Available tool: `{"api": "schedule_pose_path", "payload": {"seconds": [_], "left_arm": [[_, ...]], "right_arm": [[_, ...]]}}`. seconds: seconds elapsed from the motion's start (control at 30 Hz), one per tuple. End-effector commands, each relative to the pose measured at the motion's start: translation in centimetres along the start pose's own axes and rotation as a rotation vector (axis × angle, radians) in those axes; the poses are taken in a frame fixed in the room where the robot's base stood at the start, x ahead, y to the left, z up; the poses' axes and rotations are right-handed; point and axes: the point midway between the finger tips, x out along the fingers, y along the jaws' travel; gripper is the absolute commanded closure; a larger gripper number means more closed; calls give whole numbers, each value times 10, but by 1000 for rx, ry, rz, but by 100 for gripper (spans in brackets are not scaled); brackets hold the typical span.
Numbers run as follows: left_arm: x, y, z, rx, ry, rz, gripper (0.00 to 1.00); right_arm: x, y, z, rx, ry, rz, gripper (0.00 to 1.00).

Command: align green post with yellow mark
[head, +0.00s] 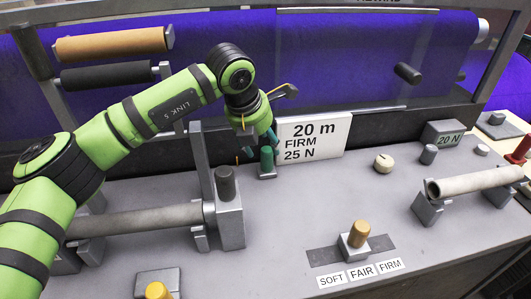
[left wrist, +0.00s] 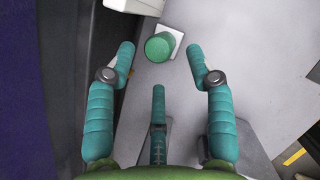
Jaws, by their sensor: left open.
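The green post (head: 266,159) stands on a small pale base on the grey deck, left of the white sign. In the left wrist view its round top (left wrist: 159,48) lies between the fingertips. My left gripper (head: 258,138) is open above the post, partly hiding it in the head view; its teal fingers (left wrist: 161,50) stand apart on either side, with a gap showing on each side. A yellow stripe (left wrist: 294,157) on a dark strip shows at the lower right of the left wrist view. A thin yellow line (head: 237,159) shows left of the post; I cannot tell if they are the same mark.
The white sign (head: 313,137) stands close to the right of the post. A dark knob on a grey block (head: 230,222) stands to the left front. A slider with a tan knob (head: 359,233) sits at front. The deck between is clear.

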Motion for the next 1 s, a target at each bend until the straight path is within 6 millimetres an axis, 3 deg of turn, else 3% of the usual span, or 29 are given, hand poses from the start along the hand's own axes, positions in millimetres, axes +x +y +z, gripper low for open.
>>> {"api": "schedule_pose_path", "payload": {"seconds": [0.3, 0.6, 0.63, 0.7, 0.77, 1.0], "left_arm": [[39, 0, 0, -1, 1, -1, 46], [43, 0, 0, 0, 0, 1, 46], [43, 0, 0, 0, 0, 1, 50], [43, 0, 0, 0, 0, 1, 78], [43, 0, 0, 0, 0, 0, 100], [44, 3, 1, -1, 2, -1, 100]], "right_arm": [[-10, 0, 4, 0, -9, -1, 60], [-10, 0, 6, 0, -12, -1, 60], [-10, 0, 6, 0, -12, -1, 60], [-10, 0, 6, 0, -12, -1, 60], [-10, 0, 6, 0, -13, 0, 60], [-9, 0, 6, 0, -11, 0, 60]]}}
